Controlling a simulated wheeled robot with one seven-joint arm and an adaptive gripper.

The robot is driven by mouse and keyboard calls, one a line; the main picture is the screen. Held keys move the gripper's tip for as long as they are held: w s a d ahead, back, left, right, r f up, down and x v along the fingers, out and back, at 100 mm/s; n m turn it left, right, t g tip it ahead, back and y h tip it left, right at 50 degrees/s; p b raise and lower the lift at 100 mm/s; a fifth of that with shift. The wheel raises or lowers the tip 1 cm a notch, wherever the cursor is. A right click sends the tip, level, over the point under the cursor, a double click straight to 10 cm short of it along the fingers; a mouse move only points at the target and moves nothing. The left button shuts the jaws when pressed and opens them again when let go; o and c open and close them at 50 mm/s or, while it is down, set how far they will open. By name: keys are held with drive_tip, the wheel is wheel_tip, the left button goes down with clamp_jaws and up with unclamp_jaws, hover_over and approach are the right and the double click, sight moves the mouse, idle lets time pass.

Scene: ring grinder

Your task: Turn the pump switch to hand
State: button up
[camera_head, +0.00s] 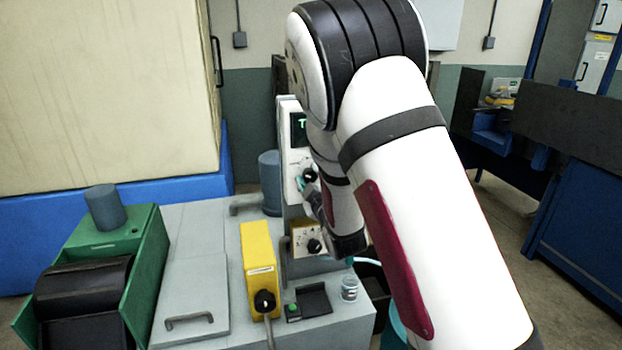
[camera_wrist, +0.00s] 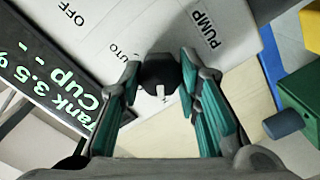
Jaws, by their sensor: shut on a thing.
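The pump switch is a black knob (camera_wrist: 160,72) on a white panel marked PUMP, with OFF and AUTO labels in the wrist view. A partly hidden label starting with H lies below the knob. The knob's white pointer mark is on its lower side, towards that H. My gripper (camera_wrist: 161,66) is shut on the knob, with one teal finger on each side of it. In the head view the knob (camera_head: 309,175) shows on the upright panel, with my gripper (camera_head: 303,186) beside it, partly hidden by my arm.
A dark display (camera_wrist: 55,75) reads Tank 3.5 % and Cup with dashes. A yellow box (camera_head: 259,262) and a green machine (camera_head: 130,250) stand to the left. A small jar (camera_head: 349,288) stands near the front edge.

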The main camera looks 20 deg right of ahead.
drive_tip(key=o, duration=1.1)
drive_tip(key=shift+o, duration=0.2)
drive_tip(key=shift+s, duration=0.1)
drive_tip(key=s, duration=0.7)
drive_tip(key=shift+s, duration=0.15)
